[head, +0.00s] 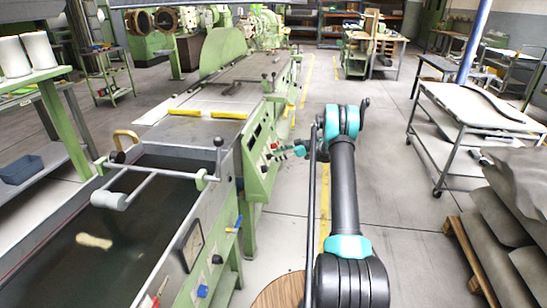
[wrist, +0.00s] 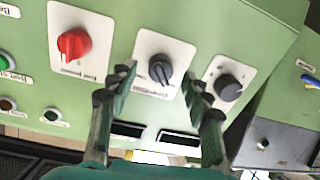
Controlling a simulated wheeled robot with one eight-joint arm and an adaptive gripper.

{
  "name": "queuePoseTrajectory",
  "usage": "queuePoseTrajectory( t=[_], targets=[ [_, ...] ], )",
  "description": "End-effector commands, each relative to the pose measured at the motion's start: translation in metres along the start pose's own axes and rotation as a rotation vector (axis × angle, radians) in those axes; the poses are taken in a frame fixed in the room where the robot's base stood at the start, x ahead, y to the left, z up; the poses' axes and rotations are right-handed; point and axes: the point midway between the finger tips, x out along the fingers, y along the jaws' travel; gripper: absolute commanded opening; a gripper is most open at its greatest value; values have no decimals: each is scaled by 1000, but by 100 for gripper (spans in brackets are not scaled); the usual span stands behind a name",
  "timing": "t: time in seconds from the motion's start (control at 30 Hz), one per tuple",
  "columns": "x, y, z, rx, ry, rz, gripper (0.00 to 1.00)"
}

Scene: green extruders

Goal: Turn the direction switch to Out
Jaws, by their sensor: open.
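In the wrist view, a black rotary switch (wrist: 160,69) on a white plate sits in the middle of a green panel (wrist: 190,25). Its printed label is too small and tilted to read surely, so I cannot confirm that it is the direction switch or which way it is set. My gripper (wrist: 158,77) is open and empty, with one finger to the left and one to the right of this switch in the picture. I cannot tell how far the fingertips are from the panel. In the head view, my gripper (head: 291,150) is close to the machine's control panel (head: 262,162).
A red switch (wrist: 74,43) is left of the black one, and a dark round knob (wrist: 227,87) is right of it. A green button (wrist: 4,63) is at the far left. A wheeled cart (head: 470,107) stands right of my arm, with open floor between.

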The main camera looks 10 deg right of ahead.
Motion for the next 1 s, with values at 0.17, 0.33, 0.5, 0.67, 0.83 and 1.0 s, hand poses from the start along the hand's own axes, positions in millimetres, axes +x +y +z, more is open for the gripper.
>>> queuePoseTrajectory(
  t=[0.17,0.33,0.5,0.67,0.83,1.0],
  targets=[
    [17,0,0,-1,0,-1,49],
    [22,0,0,0,0,0,49],
    [22,0,0,0,0,0,49],
    [22,0,0,0,0,0,33],
    [22,0,0,0,0,0,12],
    [21,0,0,0,0,0,0]
  ],
)
